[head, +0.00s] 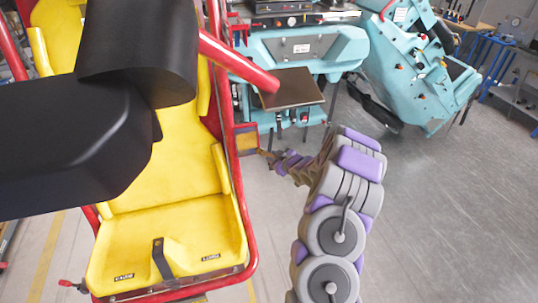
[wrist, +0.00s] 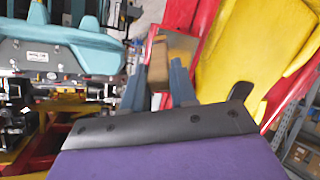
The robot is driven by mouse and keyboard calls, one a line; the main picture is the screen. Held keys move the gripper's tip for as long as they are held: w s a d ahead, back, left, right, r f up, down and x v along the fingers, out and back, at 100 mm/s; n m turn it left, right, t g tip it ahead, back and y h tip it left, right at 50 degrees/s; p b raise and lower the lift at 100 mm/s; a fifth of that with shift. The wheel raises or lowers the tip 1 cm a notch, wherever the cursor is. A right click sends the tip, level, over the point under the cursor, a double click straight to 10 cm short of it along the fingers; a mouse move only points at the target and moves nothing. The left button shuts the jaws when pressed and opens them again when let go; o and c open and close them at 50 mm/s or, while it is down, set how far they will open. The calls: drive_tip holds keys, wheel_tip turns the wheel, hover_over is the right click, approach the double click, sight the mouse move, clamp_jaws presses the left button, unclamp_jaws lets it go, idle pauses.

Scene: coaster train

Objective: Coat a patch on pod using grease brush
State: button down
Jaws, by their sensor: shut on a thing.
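The pod (head: 160,190) has yellow seats in a red tube frame and fills the left of the head view; its yellow seat also shows at the right of the wrist view (wrist: 245,50). A brownish-yellow patch (head: 247,139) is on the pod's right side, and it shows in the wrist view (wrist: 182,46). My gripper (wrist: 158,92) is shut on a small brown thing, seemingly the grease brush (wrist: 158,62), between its blue-grey fingers. The brush end is in front of the patch; I cannot tell if it touches. In the head view my gripper (head: 268,155) is just beside the patch.
A black restraint (head: 80,130) covers part of the pod's seat back. A brown tray (head: 292,88) stands out from the teal machine (head: 300,45) behind. Another teal machine (head: 420,65) is at the back right. The grey floor (head: 450,210) at the right is clear.

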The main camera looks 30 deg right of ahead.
drive_tip(key=shift+d, duration=0.15)
drive_tip(key=shift+w+a+f+b, duration=0.1)
drive_tip(key=shift+w+a+b, duration=0.1)
drive_tip(key=shift+a+b, duration=0.55)
drive_tip(key=w+a+b, duration=0.1)
drive_tip(key=a+b, duration=0.5)
drive_tip(key=shift+w+a, duration=0.35)
drive_tip(key=shift+w, duration=0.05)
drive_tip(key=shift+s, duration=0.1)
drive_tip(key=shift+s+a+r+b, duration=0.25)
drive_tip(key=shift+s+b, duration=0.3)
drive_tip(key=shift+s, duration=0.35)
drive_tip(key=shift+s+a+r+b, duration=0.3)
drive_tip(key=shift+s+b, duration=0.2)
drive_tip(key=shift+s, duration=0.4)
drive_tip(key=shift+s+a+r+b, duration=0.25)
drive_tip(key=shift+s+b, duration=0.3)
drive_tip(key=shift+s, duration=0.5)
